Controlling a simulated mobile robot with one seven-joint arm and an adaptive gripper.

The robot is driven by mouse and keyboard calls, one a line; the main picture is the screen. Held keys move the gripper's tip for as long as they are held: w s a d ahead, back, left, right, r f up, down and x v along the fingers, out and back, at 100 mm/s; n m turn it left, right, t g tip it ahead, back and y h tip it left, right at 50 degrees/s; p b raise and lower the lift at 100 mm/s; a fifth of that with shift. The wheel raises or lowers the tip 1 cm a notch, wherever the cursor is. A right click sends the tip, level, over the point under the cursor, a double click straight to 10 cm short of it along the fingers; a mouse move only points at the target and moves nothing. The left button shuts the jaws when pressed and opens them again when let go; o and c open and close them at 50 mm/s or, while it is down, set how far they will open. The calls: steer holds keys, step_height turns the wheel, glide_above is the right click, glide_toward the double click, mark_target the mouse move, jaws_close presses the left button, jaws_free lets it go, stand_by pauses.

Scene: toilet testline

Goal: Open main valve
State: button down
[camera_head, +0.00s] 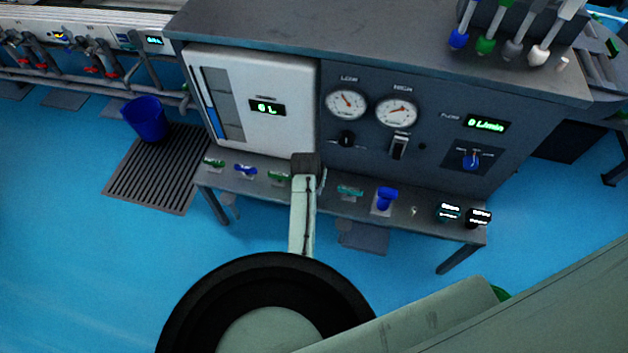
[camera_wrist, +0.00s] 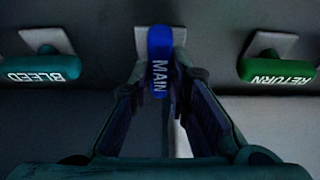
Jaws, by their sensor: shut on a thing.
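The blue main valve handle (camera_wrist: 159,62), marked MAIN, is in the middle of the wrist view, on a pale mount. It points toward my gripper, while the handles beside it lie crosswise. My gripper (camera_wrist: 164,82) has one finger on each side of the handle and is shut on it. In the camera_head view the end of my arm is over the row of valves, between a green handle (camera_head: 278,175) and a teal handle (camera_head: 349,191). My arm hides the main valve there, and the fingertips do not show.
A teal BLEED handle (camera_wrist: 40,68) and a green RETURN handle (camera_wrist: 276,69) flank the main valve closely. Behind the shelf stands a test panel with gauges (camera_head: 397,112) and a 0 L display (camera_head: 267,109). A blue bucket (camera_head: 146,119) stands on a floor grate (camera_head: 150,178).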

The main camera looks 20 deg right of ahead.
steer(key=c, duration=1.5)
jaws_free()
steer(key=v, duration=1.2)
steer(key=shift+s, duration=0.1)
steer(key=shift+f, duration=0.1)
